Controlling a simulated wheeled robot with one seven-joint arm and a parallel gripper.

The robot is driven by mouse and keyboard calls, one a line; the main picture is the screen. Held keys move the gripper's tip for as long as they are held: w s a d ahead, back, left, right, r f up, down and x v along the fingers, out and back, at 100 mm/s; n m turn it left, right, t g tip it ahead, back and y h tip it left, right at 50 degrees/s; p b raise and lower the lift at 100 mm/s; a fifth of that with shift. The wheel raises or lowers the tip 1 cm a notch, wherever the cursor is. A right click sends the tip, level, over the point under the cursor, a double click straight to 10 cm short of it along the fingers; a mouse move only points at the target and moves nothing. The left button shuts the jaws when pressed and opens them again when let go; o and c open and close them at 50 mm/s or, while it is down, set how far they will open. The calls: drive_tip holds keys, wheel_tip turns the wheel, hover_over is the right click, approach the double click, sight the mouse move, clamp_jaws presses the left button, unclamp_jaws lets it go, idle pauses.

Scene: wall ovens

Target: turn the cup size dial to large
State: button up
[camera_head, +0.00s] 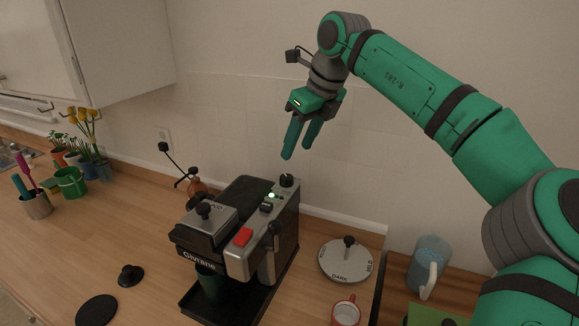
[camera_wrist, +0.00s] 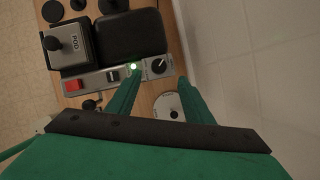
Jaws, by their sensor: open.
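The coffee machine (camera_head: 225,262) stands on the wooden counter, with a black and silver body and the word "Givrane" on its front. A small black dial (camera_head: 287,180) sits on its top at the back right, near a lit green light (camera_head: 271,195). In the wrist view the dial (camera_wrist: 158,66) has a pale pointer mark; any size lettering is too small to read. My gripper (camera_head: 298,150) is open and empty, fingers pointing down, above the dial and apart from it. In the wrist view the dial appears between my fingertips (camera_wrist: 159,77).
A red button (camera_head: 243,237) and a black switch (camera_head: 266,208) are on the machine's top. A white disc (camera_head: 338,268) marked "DARK" and "MILD" lies to the right, by a red mug (camera_head: 346,312) and a blue mug (camera_head: 428,262). The wall is close behind.

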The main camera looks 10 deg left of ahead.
sight(286, 176)
drive_tip(key=x, duration=1)
drive_tip(key=shift+s+d+f, duration=0.1)
drive_tip(key=shift+s+d, duration=0.1)
drive_tip(key=shift+d, duration=0.05)
drive_tip(key=shift+w, duration=0.1)
drive_tip(key=c, duration=1)
